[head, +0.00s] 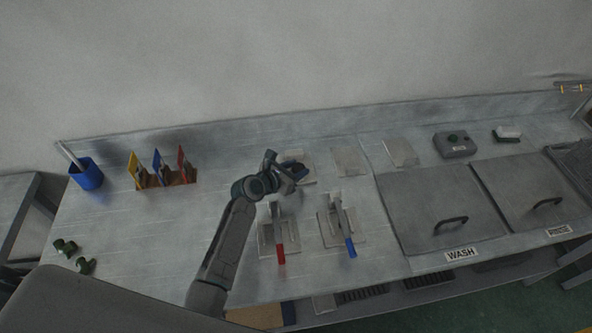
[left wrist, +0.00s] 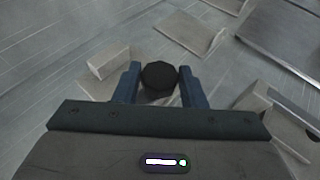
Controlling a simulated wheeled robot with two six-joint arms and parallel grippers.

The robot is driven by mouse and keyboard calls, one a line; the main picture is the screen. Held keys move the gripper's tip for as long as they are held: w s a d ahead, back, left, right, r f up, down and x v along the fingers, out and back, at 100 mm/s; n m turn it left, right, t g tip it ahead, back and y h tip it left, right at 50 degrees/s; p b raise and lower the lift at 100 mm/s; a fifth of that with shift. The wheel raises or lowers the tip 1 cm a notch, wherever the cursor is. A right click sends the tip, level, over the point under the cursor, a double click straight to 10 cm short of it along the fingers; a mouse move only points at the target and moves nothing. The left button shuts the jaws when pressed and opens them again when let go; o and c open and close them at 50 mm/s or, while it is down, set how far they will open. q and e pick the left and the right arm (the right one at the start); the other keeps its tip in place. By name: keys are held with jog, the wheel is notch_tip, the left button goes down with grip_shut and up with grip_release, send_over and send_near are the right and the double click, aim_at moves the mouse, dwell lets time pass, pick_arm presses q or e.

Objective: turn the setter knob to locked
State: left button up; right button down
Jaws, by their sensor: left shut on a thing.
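The setter knob is a round dark knob (left wrist: 159,76) in the left wrist view, between the two blue fingers of my left gripper (left wrist: 158,84). The fingers are shut on it from both sides. A pale block (left wrist: 108,62) shows just left of the knob. In the head view my left gripper (head: 293,172) is over a small plate (head: 307,181) on the bench, and it hides most of the knob. I cannot make out which setting the knob points to. My right gripper does not show in either view.
Two clamps with a red handle (head: 280,252) and a blue handle (head: 350,247) stand just in front. Flat plates (head: 348,161) lie to the right, then a grey control box (head: 454,144) and the lidded WASH basin (head: 437,207). A blue cup (head: 88,175) stands far left.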

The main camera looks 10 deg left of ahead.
pick_arm(q)
jog(key=m+g+h, duration=0.1)
jog(key=m+h+b, duration=0.1)
jog(key=shift+w+a+f+m+g+h, duration=0.15)
jog(key=shift+a+m+g+h, duration=0.15)
jog(key=shift+g, duration=0.1)
jog(key=m+g+h+b, duration=0.1)
jog(key=m+g+h, duration=0.1)
jog(key=shift+w+m, duration=0.15)
jog(key=shift+m, duration=0.15)
jog(key=m+g, duration=0.1)
jog(key=m+g+h+b, duration=0.1)
jog(key=m+g, duration=0.1)
jog(key=m+g+h+b, duration=0.1)
jog(key=g, duration=0.1)
jog(key=shift+w+a+m, duration=0.1)
jog(key=shift+w+m, duration=0.15)
jog(key=shift+m, duration=0.05)
jog(key=m+g+b, duration=0.3)
jog(key=g, duration=0.1)
jog(key=shift+w, duration=0.25)
jog(key=shift+w+m+g+y+b, duration=0.1)
jog(key=shift+m+g+y+b, duration=0.3)
jog(key=shift+m+g+b, duration=1.35)
jog(key=shift+g, duration=0.25)
jog(key=o, duration=1)
